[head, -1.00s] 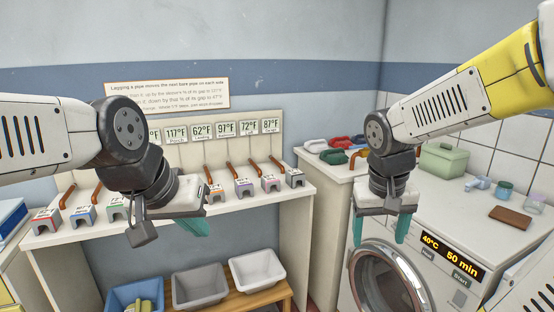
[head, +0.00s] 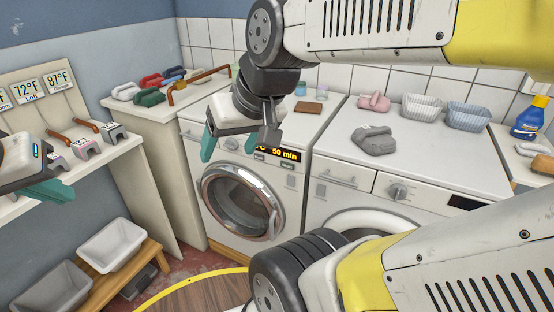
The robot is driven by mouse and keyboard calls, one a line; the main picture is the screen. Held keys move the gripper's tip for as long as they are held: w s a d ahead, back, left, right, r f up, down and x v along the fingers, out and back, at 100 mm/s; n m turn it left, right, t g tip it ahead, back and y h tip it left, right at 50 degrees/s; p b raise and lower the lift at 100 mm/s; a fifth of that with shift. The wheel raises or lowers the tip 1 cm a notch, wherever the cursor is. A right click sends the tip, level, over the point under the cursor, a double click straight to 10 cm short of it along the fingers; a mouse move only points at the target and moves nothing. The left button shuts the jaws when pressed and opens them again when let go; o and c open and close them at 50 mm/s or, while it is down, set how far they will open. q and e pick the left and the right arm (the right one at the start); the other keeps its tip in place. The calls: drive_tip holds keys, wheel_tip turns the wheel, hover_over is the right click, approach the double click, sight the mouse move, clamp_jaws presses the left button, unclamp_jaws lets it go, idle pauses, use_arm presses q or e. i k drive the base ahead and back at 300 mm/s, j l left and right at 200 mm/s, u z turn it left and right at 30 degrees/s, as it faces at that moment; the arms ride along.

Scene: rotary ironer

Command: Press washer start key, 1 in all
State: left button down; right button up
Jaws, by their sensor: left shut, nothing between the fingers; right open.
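The washer (head: 215,222) with the round glass door stands in the middle of the head view. Its dark display (head: 285,154) reads "50 min" in yellow; the left part is hidden behind my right gripper. Small keys sit just below the display; the start key (head: 287,166) seems to be the right one, its label too small to read. My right gripper (head: 238,142) is open and empty, in front of the washer's top front edge and left of the display, apart from the keys. My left gripper (head: 62,188) is shut and empty at the left edge, in front of the shelf.
A counter (head: 150,112) with coloured items is left of the washer. White and grey bins (head: 113,244) sit on a low bench. Floor before the washer is open.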

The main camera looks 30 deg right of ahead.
sight(283, 164)
drive_tip(key=z, duration=1)
